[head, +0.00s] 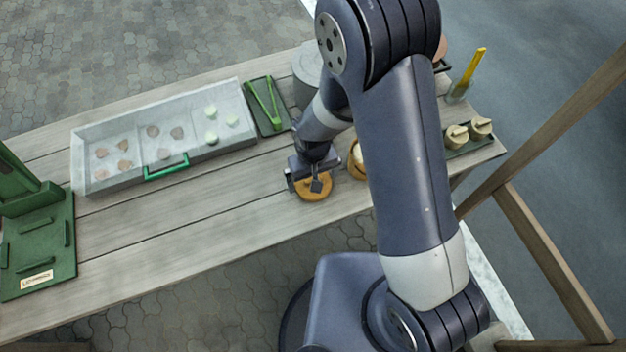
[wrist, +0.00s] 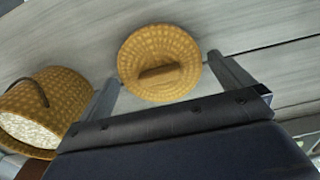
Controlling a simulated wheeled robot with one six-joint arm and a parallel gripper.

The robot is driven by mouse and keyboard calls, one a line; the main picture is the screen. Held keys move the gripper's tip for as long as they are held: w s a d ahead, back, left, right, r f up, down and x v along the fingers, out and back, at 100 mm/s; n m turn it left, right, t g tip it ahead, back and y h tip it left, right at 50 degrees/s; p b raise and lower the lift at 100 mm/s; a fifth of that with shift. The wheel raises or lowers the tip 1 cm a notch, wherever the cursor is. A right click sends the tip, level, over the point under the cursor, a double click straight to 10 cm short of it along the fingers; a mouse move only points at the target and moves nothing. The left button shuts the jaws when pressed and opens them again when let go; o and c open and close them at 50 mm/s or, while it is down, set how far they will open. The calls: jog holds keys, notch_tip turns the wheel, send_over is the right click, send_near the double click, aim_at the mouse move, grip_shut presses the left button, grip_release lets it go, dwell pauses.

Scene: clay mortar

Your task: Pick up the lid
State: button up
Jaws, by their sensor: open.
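The lid (wrist: 150,52) is a round, woven, tan disc with a dark bar handle across its top. It lies flat on the table, and in the head view the lid (head: 314,192) is partly covered by my gripper (head: 312,180). In the wrist view my gripper (wrist: 165,78) is open, with one finger on each side of the lid's near part. I cannot tell the height of the fingers above the lid.
A woven basket (wrist: 42,112) with white grainy contents stands left of the lid in the wrist view. A long grey tray (head: 110,180) with a green handle and a green stand (head: 40,245) lie to the left. The table front (head: 200,230) is clear.

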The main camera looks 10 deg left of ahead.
jog(key=shift+f, duration=0.5)
jog(key=shift+c, duration=0.2)
jog(key=c, duration=0.7)
jog(key=shift+o, duration=0.2)
jog(key=shift+r, duration=0.1)
